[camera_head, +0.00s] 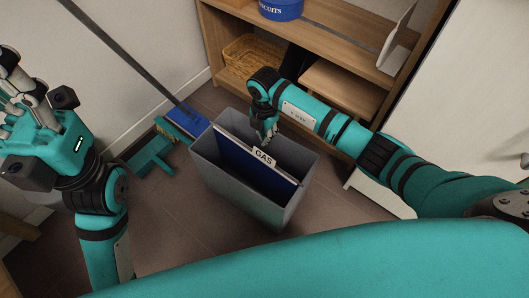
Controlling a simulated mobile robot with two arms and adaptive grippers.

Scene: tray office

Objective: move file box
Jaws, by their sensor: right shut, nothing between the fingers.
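The file box (278,210) is a grey open-topped bin on the floor in the middle of the head view. A dark blue folder with a white label reading GAS (262,156) stands upright inside it. My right gripper (269,136) points down at the far side of the box opening, behind the folder, with its fingers shut and nothing between them. I cannot tell whether it touches the wall or the folder. My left gripper (14,70) is raised at the far left, away from the box; its fingers are partly cut off by the picture edge.
A wooden shelf unit (345,75) stands behind, with a wicker basket (252,58) and a blue biscuits tin (281,8). A blue-headed broom (185,118) and a teal dustpan (150,158) lie left of the box. A white door or cabinet (475,90) is at right. Floor in front is clear.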

